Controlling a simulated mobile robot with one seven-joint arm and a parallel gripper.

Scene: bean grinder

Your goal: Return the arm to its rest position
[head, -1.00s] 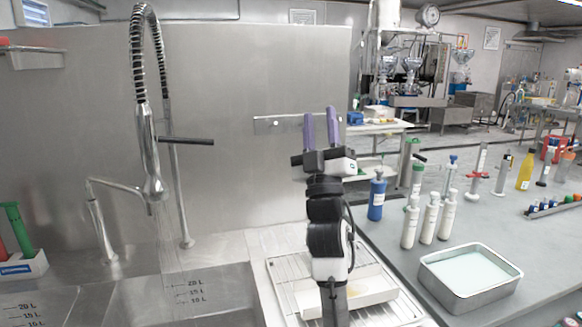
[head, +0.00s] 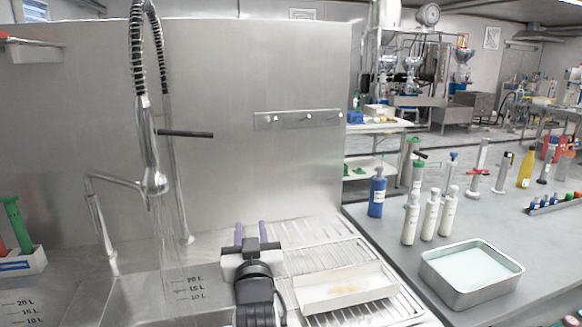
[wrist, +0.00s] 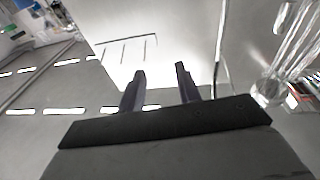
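My gripper (head: 250,232) is low in the head view, between the sink and the drying rack, in front of the steel back wall. Its two purple fingers point away from me and stand apart with nothing between them. In the wrist view the fingers (wrist: 160,78) are also apart and empty. The back wall and its hook rail (wrist: 128,46) show beyond them. No object is held.
The sink (head: 165,300) and running tap (head: 154,180) are at left. The drying rack (head: 300,235) holds a white tray (head: 345,289). Several bottles (head: 430,215) and a steel pan (head: 472,275) stand on the right counter. The air above the rack is clear.

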